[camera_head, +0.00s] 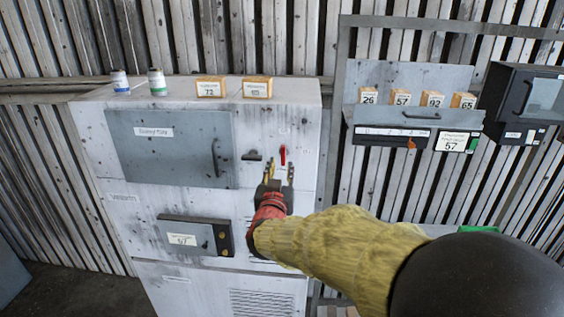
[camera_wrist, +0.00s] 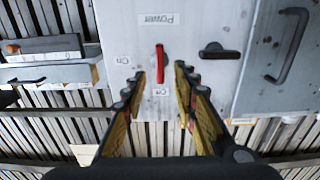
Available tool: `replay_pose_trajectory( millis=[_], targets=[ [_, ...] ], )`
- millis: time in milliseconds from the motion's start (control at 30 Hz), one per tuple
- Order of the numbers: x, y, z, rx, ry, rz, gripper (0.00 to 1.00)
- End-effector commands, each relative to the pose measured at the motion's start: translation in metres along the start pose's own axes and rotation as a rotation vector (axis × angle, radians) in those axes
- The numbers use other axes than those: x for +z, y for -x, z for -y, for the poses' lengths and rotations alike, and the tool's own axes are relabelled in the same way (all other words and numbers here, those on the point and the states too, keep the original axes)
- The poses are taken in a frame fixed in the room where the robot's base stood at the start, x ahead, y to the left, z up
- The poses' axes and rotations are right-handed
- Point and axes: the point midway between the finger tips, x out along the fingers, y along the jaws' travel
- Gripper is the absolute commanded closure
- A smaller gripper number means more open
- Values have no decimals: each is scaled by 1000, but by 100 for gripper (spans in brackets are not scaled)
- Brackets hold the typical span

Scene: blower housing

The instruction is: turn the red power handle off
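The red power handle (camera_head: 283,155) is a slim upright lever on the front of the white cabinet. It also shows in the wrist view (camera_wrist: 160,63), where it lies along the picture's vertical, with its lower end near a small label that seems to read "On" (camera_wrist: 161,92). Another small label (camera_wrist: 122,60), too small to read surely, is to its left there. A "Power" label (camera_wrist: 159,19) shows upside down beyond it. My gripper (camera_head: 279,164) is open and empty, just below the handle in the head view. In the wrist view its fingertips (camera_wrist: 161,72) stand either side of the handle, apart from it.
A black latch (camera_head: 252,156) and a grey door (camera_head: 170,147) with a bar handle are left of the red handle. A small drawer box (camera_head: 195,236) is lower. A shelf unit (camera_head: 413,117) and black box (camera_head: 520,95) are right.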

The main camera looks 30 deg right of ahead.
Motion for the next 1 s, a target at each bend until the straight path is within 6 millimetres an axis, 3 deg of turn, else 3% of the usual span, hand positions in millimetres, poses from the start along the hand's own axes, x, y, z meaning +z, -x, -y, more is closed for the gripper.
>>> replay_pose_trajectory(
  millis=[100, 333, 1000],
  targets=[
    [0, 24, 2, -4, -1, 0, 71],
    [0, 52, 1, -2, 0, 1, 71],
    [2, 57, 1, -3, -15, 5, 71]
  ],
)
